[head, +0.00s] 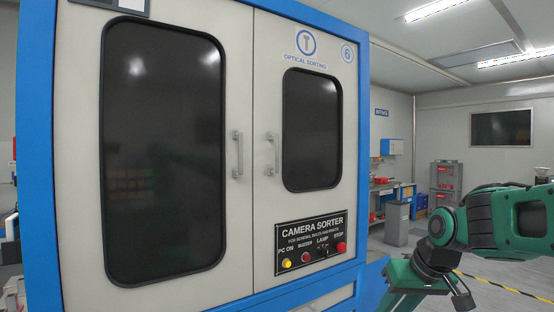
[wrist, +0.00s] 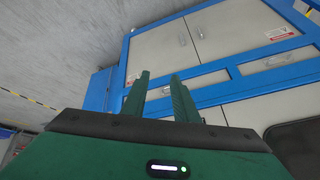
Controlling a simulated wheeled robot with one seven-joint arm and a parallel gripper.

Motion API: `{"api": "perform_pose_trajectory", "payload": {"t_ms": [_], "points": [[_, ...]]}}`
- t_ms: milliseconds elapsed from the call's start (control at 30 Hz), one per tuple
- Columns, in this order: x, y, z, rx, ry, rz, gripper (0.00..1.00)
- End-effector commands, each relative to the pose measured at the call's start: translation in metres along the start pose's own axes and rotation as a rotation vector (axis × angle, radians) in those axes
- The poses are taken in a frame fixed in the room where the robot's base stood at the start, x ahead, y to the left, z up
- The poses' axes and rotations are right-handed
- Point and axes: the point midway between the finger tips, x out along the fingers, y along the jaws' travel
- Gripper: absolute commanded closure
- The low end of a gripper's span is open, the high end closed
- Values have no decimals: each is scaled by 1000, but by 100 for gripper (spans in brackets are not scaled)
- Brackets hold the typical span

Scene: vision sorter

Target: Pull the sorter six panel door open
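The sorter (head: 362,100) is a tall light-grey cabinet with a blue frame and a number 6 label, filling the left and middle of the head view. Its right door (head: 315,225) carries a dark window and a black button panel (head: 312,243). That door's vertical grey handle (head: 272,153) is at its left edge, beside the left door's handle (head: 237,155). Both doors look shut. My gripper (wrist: 160,75) shows in the wrist view with two green fingers apart and nothing between them. It is away from both handles and outside the head view.
The left door (head: 80,150) has a large dark window (head: 165,150). My green arm is at the right of the head view, beside the sorter. Behind are a grey bin (head: 396,224), a workbench and stacked crates. The wrist view shows blue-framed cabinet doors (wrist: 230,30), tilted.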

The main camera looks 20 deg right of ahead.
Motion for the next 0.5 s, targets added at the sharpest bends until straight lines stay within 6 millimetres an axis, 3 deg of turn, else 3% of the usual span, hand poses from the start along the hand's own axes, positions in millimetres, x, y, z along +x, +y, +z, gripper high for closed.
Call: {"api": "perform_pose_trajectory", "payload": {"t_ms": [33, 100, 200, 333, 500], "points": [[-7, -16, -53, -66, 116, -51, 73], [-24, -45, -119, -158, 281, -133, 73], [-62, -91, -199, -277, 509, -250, 73], [-118, -144, -266, -395, 749, -391, 73], [-170, -185, -300, -475, 926, -511, 73]]}}
